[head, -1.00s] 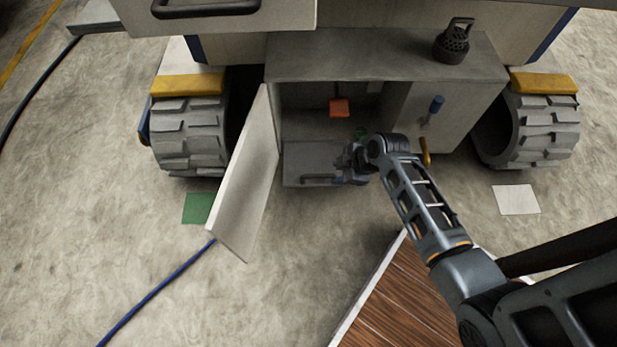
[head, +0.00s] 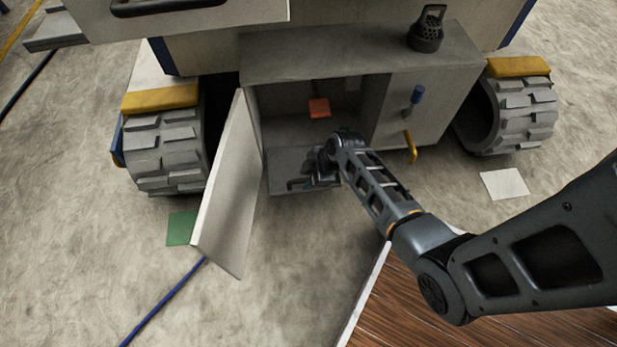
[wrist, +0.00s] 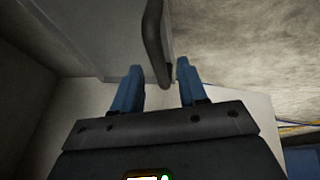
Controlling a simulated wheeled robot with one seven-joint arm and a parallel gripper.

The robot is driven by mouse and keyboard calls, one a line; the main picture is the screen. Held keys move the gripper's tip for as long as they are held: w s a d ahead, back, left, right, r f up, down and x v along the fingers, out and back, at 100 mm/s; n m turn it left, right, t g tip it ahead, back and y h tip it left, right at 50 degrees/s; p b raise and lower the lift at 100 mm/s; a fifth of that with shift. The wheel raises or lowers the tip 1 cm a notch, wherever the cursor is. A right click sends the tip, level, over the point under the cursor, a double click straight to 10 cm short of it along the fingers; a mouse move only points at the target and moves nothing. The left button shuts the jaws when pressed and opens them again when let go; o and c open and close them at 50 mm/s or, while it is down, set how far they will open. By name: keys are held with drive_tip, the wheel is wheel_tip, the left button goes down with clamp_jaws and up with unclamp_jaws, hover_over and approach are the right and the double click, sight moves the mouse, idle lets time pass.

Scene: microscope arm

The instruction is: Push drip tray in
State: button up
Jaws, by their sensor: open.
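The grey drip tray (head: 280,164) sits low in the open cabinet bay, and its front part sticks out past the opening. Its dark bar handle (head: 295,185) is at the front edge, with the right part hidden behind my gripper (head: 314,174). In the wrist view my gripper (wrist: 156,82) is open, with two blue fingers apart and nothing held. The handle (wrist: 153,40) lies just ahead, its near end in line with the gap between the fingertips. I cannot tell whether a finger touches it.
The pale cabinet door (head: 230,190) stands open at left. An orange piece (head: 318,108) is inside the bay. A black lantern-like object (head: 428,30) stands on top.

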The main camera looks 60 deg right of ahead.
clamp_jaws()
idle(0.3)
idle(0.3)
